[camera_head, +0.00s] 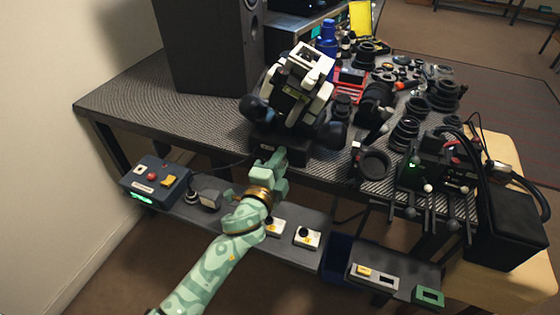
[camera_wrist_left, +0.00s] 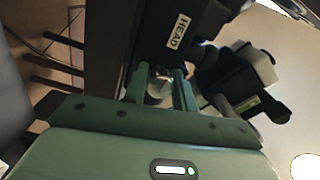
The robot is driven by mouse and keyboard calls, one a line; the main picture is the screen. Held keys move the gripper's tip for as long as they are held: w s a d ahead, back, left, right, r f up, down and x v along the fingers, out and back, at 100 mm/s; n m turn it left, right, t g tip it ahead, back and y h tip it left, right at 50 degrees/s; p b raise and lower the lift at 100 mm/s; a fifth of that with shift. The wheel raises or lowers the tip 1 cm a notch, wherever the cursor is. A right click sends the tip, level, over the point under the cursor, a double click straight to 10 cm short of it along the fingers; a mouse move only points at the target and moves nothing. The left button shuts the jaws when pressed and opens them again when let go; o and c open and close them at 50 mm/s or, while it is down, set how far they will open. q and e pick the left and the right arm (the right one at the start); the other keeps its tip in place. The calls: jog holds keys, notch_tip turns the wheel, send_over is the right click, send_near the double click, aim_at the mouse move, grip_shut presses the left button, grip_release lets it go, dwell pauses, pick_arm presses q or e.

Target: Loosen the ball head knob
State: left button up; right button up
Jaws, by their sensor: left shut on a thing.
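My left gripper (camera_head: 272,163) reaches in from the lower left, its green fingers up against the front of a black base block (camera_head: 292,150) at the table's front edge. In the left wrist view, the block carries a white label reading HEAD (camera_wrist_left: 178,31). There the left gripper (camera_wrist_left: 164,86) is shut on a small round shiny knob (camera_wrist_left: 159,88) just below that label. A white and black device (camera_head: 300,82) stands tilted above the block. My right gripper is not in view.
Camera lenses and rings (camera_head: 405,132) crowd the table's right side. A black speaker (camera_head: 208,45) stands at the back left. A lower shelf holds a blue control box (camera_head: 158,182) and white switches (camera_head: 307,238). The tabletop's left end (camera_head: 125,100) is clear.

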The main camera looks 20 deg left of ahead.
pick_arm(q)
jog(key=shift+f+n, duration=0.1)
jog(key=shift+n, duration=0.6)
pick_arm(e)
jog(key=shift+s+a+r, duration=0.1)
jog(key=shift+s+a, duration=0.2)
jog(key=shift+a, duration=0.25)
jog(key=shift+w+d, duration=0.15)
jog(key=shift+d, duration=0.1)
pick_arm(q)
jog(key=o, duration=1)
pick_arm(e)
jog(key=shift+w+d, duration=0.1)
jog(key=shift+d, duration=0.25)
